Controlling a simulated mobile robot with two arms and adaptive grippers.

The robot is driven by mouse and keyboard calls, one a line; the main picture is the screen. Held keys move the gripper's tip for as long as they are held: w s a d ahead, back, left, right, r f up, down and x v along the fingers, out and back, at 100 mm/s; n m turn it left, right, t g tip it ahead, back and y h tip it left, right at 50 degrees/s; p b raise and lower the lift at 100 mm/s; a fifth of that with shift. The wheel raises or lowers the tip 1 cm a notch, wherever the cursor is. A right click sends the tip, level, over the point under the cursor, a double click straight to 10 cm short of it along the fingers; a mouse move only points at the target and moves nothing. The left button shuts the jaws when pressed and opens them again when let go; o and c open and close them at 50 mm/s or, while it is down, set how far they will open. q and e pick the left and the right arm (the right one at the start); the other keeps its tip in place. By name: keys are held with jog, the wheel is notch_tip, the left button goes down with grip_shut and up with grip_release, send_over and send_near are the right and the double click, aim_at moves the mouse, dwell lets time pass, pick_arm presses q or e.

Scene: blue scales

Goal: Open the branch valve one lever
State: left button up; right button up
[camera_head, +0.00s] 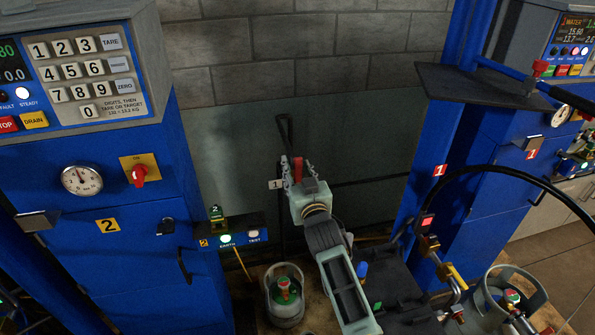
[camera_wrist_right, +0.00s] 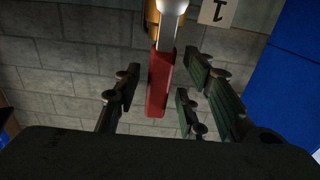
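The red valve lever (camera_head: 297,169) stands by the grey wall beside a white tag marked 1 (camera_head: 275,184). In the right wrist view the red lever (camera_wrist_right: 158,82) hangs from a metal and brass fitting (camera_wrist_right: 168,12), with the tag (camera_wrist_right: 214,12) at the upper right. My right gripper (camera_head: 298,178) is at the lever. Its fingers (camera_wrist_right: 161,88) are open, one on each side of the lever, with visible gaps on both sides. The brass fitting is mostly hidden by my gripper in the head view. My left gripper is not in view.
A blue scale cabinet marked 2 (camera_head: 107,226) stands at the left, another blue cabinet (camera_head: 480,212) at the right. A black hose (camera_head: 500,170) arcs at the right. A dark pipe (camera_head: 285,135) rises behind the lever.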

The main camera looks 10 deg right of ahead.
jog(key=shift+s, duration=0.1)
jog(key=s, duration=1.2)
jog(key=shift+d, duration=0.2)
jog(key=shift+w+f, duration=0.1)
